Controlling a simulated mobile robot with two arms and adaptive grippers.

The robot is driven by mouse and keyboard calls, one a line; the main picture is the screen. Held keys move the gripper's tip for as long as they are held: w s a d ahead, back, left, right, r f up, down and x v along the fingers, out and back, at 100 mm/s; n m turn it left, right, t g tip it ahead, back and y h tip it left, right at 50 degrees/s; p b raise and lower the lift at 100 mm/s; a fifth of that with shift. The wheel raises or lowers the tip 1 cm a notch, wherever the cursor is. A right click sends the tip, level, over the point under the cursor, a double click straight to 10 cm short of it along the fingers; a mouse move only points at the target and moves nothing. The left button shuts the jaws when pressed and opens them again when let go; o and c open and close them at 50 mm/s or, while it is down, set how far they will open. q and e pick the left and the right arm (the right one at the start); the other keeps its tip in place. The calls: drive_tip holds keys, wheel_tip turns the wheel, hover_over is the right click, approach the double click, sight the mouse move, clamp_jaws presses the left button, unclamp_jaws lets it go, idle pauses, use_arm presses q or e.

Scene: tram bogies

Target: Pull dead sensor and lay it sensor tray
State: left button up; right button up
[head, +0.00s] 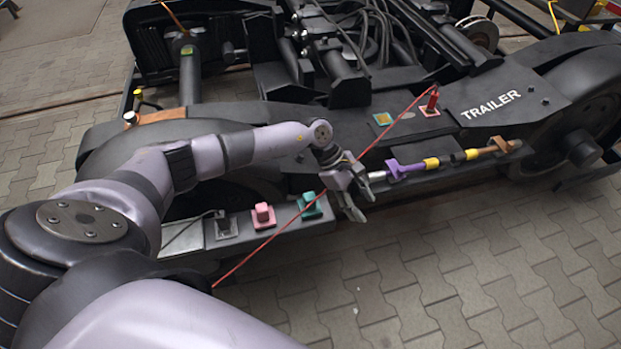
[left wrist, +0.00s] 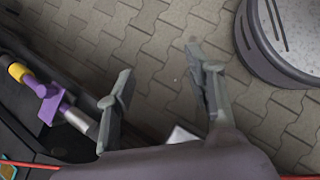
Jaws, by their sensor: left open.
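My left gripper (head: 362,206) is open, with nothing seen between its fingertips, beside the bogie's lower ledge. In the left wrist view its two fingers (left wrist: 160,62) stand apart over paving. A purple clamp-like piece (head: 398,170) with a silver cylinder (head: 377,176) lies along the ledge, just right of the gripper; the purple piece (left wrist: 48,100) also shows left of the fingers in the wrist view. I cannot tell whether this is the dead sensor. A shallow grey tray-like area (head: 188,236) sits at the ledge's left end; I cannot tell if it is the sensor tray.
A pink block (head: 263,213) and a teal block (head: 309,203) stand on the ledge left of the gripper. A thin red line (head: 262,246) runs from a red post (head: 431,101) across the gripper area. Open paving (head: 450,270) lies in front.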

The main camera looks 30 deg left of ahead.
sight(312, 197)
use_arm(q)
drive_tip(key=a+m+y+b, duration=0.1)
drive_tip(key=a+m+y, duration=0.1)
drive_tip(key=a, duration=0.2)
drive_tip(key=a+f+m+y+b, duration=0.1)
drive_tip(key=a+m+y+b, duration=0.1)
drive_tip(key=a, duration=0.3)
drive_tip(key=a+m+y+b, duration=0.1)
drive_tip(key=a+m+y, duration=0.2)
drive_tip(key=a, duration=0.2)
drive_tip(key=shift+s+a+f+m+g, duration=0.1)
drive_tip(key=shift+s+f+m+g, duration=0.15)
drive_tip(key=shift+s+m+g, duration=0.05)
drive_tip(key=shift+a+r+y+b, duration=0.2)
drive_tip(key=shift+a+y+b, duration=0.1)
drive_tip(key=shift+a, duration=0.15)
use_arm(e)
drive_tip(key=shift+w+r, duration=0.7)
drive_tip(key=shift+w, duration=0.2)
